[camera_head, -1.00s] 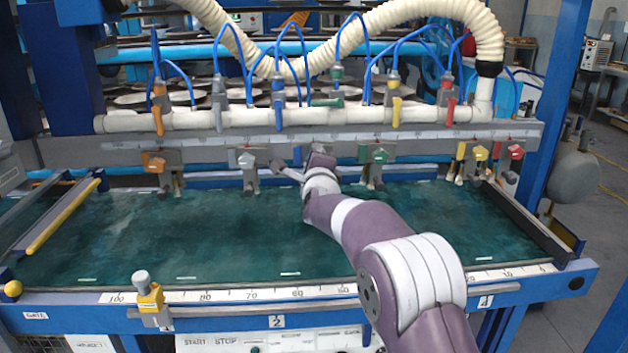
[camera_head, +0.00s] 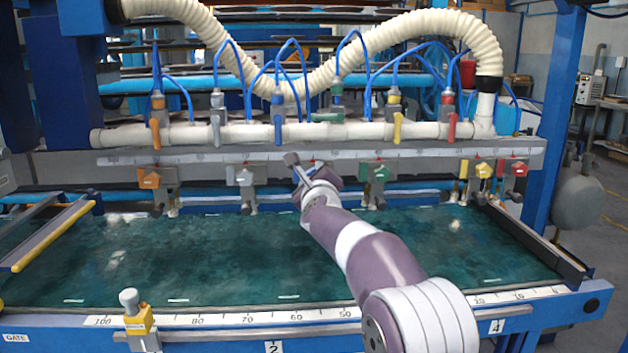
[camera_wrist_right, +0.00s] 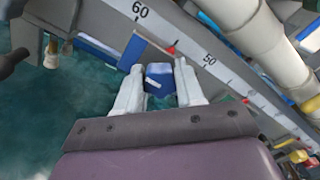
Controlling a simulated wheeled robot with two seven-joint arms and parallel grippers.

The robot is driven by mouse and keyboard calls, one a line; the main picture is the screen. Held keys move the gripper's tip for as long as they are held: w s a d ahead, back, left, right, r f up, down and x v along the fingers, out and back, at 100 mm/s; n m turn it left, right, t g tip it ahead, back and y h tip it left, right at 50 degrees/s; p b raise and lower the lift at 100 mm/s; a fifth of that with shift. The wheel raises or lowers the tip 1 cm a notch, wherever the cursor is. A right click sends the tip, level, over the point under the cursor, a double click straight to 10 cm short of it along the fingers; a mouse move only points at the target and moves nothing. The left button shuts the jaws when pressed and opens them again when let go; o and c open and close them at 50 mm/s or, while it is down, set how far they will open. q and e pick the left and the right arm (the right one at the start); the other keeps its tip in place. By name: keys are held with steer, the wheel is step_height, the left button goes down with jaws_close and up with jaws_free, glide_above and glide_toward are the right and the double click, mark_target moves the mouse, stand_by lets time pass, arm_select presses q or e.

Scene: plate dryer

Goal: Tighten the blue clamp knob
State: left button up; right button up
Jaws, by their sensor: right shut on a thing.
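The blue clamp knob (camera_wrist_right: 160,74) shows in the right wrist view, below the ruler rail, between the two pale fingers of my right gripper (camera_wrist_right: 160,82). The fingers are shut on its sides. In the head view my right gripper (camera_head: 303,166) is at the grey ruler rail (camera_head: 420,153), between the white and green knobs. My left gripper is not in view.
An orange knob (camera_head: 149,179), a white knob (camera_head: 244,177), a green knob (camera_head: 379,173), a yellow knob (camera_head: 484,170) and a red knob (camera_head: 517,170) hang along the rail. Coloured valves and a white pipe (camera_head: 345,131) run above. The green bed (camera_head: 200,255) below is clear.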

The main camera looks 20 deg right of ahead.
stand_by(0.3)
steer(key=o, duration=1)
steer(key=shift+o, duration=0.2)
steer(key=shift+s+a, duration=0.1)
steer(key=shift+s, duration=0.3)
steer(key=b+v, duration=0.1)
steer(key=v, duration=1)
steer(key=shift+s+a+b, duration=0.2)
steer(key=shift+s+b, duration=0.2)
